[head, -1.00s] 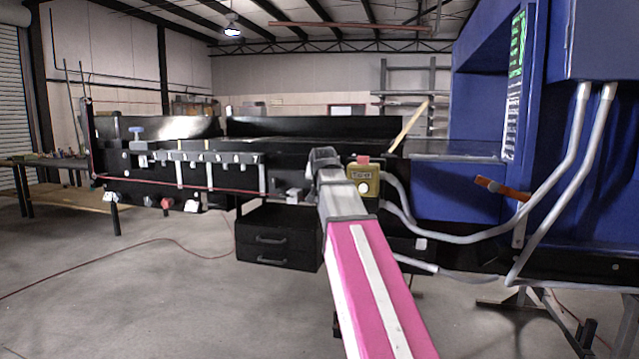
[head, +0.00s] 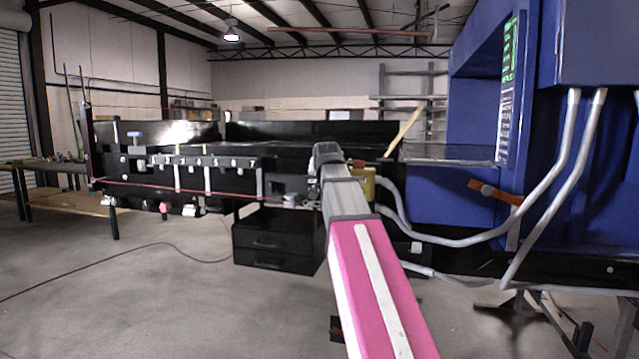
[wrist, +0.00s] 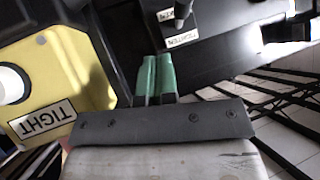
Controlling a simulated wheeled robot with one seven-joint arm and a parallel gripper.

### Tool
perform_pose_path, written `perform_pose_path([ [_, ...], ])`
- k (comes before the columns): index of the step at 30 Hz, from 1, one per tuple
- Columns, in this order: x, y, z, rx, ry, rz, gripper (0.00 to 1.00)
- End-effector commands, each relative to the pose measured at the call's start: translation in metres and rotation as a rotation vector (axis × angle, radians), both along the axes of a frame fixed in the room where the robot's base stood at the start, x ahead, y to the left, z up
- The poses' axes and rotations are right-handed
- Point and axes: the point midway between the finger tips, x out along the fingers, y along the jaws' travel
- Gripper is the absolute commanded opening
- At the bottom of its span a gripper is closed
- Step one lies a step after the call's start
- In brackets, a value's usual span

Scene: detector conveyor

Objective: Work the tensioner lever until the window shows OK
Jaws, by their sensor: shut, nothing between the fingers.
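In the wrist view a white plate (wrist: 43,119), which looks like the window, reads TIGHT on a yellow box (wrist: 75,58). A grey lever-like stub (wrist: 182,10), probably the tensioner lever, rises beside a label with TIGHTEN (wrist: 181,38) on a dark housing. My gripper (wrist: 156,62) is shut and empty, its green fingers together just below that housing in the picture; I cannot tell if they touch it. In the head view my arm hides the gripper and most of the yellow box (head: 367,186).
A red cord (head: 140,184) runs along the front of the black conveyor (head: 130,163). A blue machine (head: 450,195) with grey hoses (head: 455,241) and an orange lever (head: 495,191) stands at right. Black drawers (head: 262,240) are below the conveyor. The floor at left is mostly clear.

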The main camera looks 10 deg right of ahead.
Motion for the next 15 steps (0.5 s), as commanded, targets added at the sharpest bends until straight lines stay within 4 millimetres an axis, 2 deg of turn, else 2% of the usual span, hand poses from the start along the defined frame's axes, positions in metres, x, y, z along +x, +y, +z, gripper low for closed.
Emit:
perform_pose_path([
  [1, -0.002, -0.004, 0.007, -0.001, -0.002, 0.000, 0.00],
  [3, -0.019, 0.001, 0.012, -0.001, -0.003, 0.002, 0.00],
  [9, -0.053, 0.006, 0.030, -0.001, -0.003, 0.001, 0.00],
  [15, -0.077, 0.010, 0.043, -0.001, -0.002, 0.001, 0.00],
])
